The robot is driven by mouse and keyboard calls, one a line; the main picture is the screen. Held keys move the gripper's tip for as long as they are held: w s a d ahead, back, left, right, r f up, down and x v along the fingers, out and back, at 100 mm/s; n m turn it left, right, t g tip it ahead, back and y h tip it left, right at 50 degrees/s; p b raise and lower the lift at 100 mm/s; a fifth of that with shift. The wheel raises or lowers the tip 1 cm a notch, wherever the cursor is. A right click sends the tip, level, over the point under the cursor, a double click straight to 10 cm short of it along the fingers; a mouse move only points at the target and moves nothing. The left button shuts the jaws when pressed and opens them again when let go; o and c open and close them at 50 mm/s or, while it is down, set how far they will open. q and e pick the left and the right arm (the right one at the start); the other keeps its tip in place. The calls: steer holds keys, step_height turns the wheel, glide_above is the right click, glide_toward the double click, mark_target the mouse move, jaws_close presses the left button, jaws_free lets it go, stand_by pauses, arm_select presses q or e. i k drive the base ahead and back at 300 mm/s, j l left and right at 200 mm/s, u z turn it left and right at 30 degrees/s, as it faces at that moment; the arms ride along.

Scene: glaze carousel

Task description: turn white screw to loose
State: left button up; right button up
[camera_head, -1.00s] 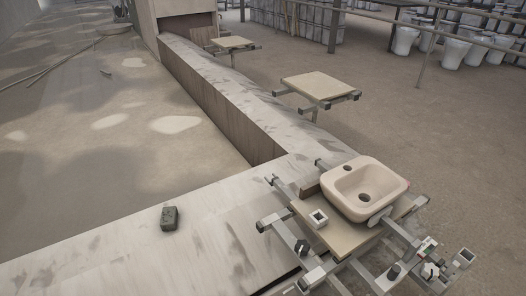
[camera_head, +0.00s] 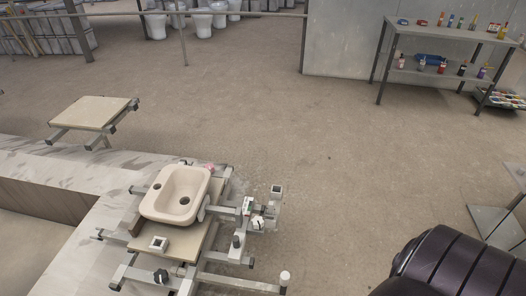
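A metal frame of square bars (camera_head: 240,284) holds a board (camera_head: 195,243) with a beige sink (camera_head: 158,205) on it, at the lower left. A small white knob (camera_head: 258,222) sits on the right side of the frame, by a small green-and-white part (camera_head: 247,206). A white round-topped post (camera_head: 285,276) stands at the frame's lower right end. I cannot tell for sure which of these is the white screw. Black knobs (camera_head: 161,276) (camera_head: 236,241) also sit on the frame. Neither of my grippers is in view.
A shelf rack (camera_head: 440,75) with bottles stands at the back right. A second board on a frame (camera_head: 96,113) is at the left, beside the pale curb (camera_head: 70,170). A dark ribbed rounded shape (camera_head: 462,262) fills the lower right. The floor between is clear.

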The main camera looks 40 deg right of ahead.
mark_target(258, 222)
steer(key=z, duration=1)
steer(key=i+l, duration=0.1)
steer(key=l, duration=0.15)
steer(key=i+l, duration=0.15)
steer(key=l, duration=0.15)
steer(key=i+l+u, duration=0.15)
steer(key=l+u, duration=0.15)
steer(key=l, duration=0.15)
steer(key=i+l+u, duration=0.1)
steer(key=l+u, duration=0.55)
steer(key=l, duration=0.3)
